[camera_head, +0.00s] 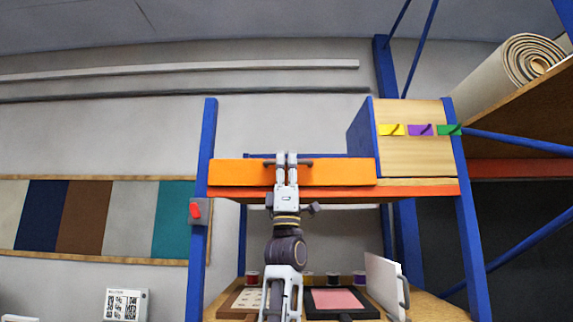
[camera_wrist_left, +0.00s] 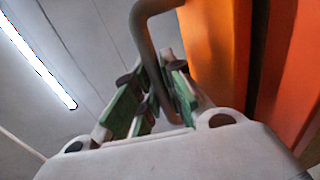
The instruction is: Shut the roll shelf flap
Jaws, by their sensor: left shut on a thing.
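The roll shelf flap (camera_head: 235,172) is an orange panel across the left part of the blue rack's upper shelf. A dark bar handle (camera_head: 304,163) runs along its upper part, and the handle looms large in the left wrist view (camera_wrist_left: 143,35). My left gripper (camera_head: 287,158) is shut on the handle, with its green-padded fingers (camera_wrist_left: 158,100) around the bar. The orange flap also fills the upper right of the wrist view (camera_wrist_left: 215,50), with a dark gap beside another orange surface (camera_wrist_left: 295,70). The flap's exact angle is hard to tell. My right gripper is not in view.
A wooden box front (camera_head: 415,155) with yellow, purple and green tabs adjoins the flap's right side. Blue posts (camera_head: 200,240) flank the shelf. Below are a worktop with trays, spools and a white panel (camera_head: 383,280). A rolled rug (camera_head: 525,60) lies at upper right.

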